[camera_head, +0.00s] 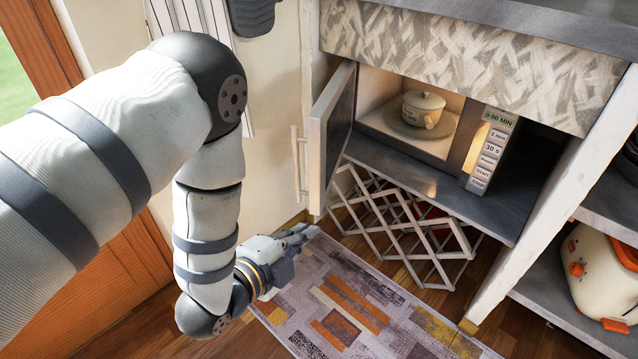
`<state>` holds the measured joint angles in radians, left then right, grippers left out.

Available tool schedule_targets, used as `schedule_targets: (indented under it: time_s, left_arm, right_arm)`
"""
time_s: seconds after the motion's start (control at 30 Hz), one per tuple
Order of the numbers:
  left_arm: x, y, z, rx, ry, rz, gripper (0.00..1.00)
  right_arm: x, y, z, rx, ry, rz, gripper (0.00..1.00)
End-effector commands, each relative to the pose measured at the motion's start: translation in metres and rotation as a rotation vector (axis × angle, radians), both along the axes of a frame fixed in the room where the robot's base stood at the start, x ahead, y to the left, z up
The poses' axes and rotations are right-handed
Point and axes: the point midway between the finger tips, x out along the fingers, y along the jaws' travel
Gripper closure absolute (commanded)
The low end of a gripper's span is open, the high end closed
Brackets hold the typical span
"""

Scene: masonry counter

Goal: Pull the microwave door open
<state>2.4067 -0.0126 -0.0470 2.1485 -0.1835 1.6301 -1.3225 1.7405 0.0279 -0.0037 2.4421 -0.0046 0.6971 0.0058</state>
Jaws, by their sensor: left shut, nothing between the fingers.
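The microwave (467,140) sits in a shelf bay under the patterned counter front. Its door (330,135) stands wide open, swung out to the left, with the pale bar handle (296,165) on its outer side. The lit inside shows a lidded cream pot (422,109) on the round plate. My left gripper (303,232) is shut and empty, below the door and its handle, apart from them and above the rug. My right gripper is not in view.
A white lattice rack (405,225) stands below the microwave shelf. An orange and cream appliance (600,270) sits on the lower right shelf. A patterned rug (350,305) covers the floor in front. The pale wall is at the left behind the door.

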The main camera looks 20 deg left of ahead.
Motion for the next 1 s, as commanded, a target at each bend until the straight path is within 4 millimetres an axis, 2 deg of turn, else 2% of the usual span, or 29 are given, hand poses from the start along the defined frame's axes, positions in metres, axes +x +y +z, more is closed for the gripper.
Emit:
schedule_targets:
  time_s: [0.03,0.1,0.2,0.37,0.73,0.8,1.0]
  left_arm:
    - [0.021,-0.003,0.030,0.063,-0.129,-0.034,1.00]
    - [0.039,-0.006,0.066,0.143,-0.272,-0.062,1.00]
    - [0.049,-0.009,0.088,0.196,-0.362,-0.075,1.00]
    - [0.069,-0.013,0.090,0.201,-0.373,-0.075,1.00]
    - [0.148,-0.029,0.087,0.199,-0.367,-0.074,1.00]
    - [0.145,-0.014,0.087,0.201,-0.362,-0.069,1.00]
    - [0.142,0.007,0.088,0.200,-0.364,-0.073,1.00]
  right_arm:
    - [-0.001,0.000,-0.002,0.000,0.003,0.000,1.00]
    - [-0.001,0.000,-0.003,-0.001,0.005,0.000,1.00]
    - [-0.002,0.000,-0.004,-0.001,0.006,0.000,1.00]
    - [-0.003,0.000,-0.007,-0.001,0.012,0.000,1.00]
    - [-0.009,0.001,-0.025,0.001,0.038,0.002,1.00]
    - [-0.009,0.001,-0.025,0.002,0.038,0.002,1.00]
    - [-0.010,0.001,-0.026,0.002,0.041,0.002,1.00]
